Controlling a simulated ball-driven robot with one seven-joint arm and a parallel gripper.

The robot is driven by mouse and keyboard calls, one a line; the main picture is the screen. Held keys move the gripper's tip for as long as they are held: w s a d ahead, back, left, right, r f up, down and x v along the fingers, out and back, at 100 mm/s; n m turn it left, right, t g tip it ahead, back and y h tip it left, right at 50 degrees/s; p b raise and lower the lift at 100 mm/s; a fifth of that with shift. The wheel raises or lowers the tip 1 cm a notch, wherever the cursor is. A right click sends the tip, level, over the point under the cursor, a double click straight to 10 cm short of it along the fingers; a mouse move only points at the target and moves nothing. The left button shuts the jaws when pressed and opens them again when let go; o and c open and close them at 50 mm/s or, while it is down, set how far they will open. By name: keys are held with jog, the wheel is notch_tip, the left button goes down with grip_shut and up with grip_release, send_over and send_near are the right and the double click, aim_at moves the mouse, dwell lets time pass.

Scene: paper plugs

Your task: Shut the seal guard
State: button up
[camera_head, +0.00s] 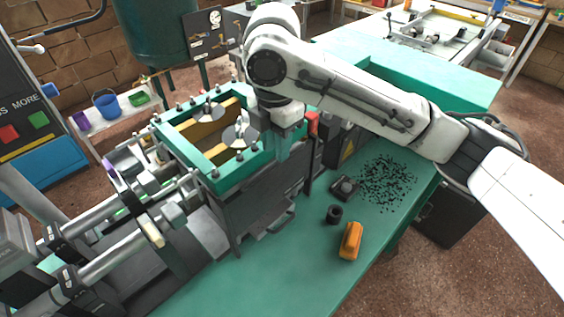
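A machine with a teal rectangular frame (224,178) on top stands on the bench. Small knobs line the frame's rim, and metal discs (240,133) and yellowish parts show inside it. I cannot tell for sure which part is the seal guard. My white arm reaches in from the right. My gripper (284,146) is at the right side of the frame, pointing down, close to a red handle-like part (312,124). Its fingertips are hard to make out against the teal and dark parts, so contact and finger opening cannot be told.
The green bench top (285,280) holds an orange object (351,241), a black ring (334,214), a small dark box (344,188) and scattered black bits (388,184). Metal rods (115,255) lie at the left. The bench's front middle is clear.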

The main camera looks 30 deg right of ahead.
jog(key=shift+f, duration=0.15)
jog(key=shift+f+b, duration=1.05)
jog(key=shift+f, duration=0.8)
grip_shut()
jog(key=shift+w+r+p, duration=0.1)
jog(key=shift+r+p, duration=0.45)
jog(key=shift+c, duration=0.4)
grip_release()
jog(key=shift+o, duration=0.4)
jog(key=shift+f, duration=0.1)
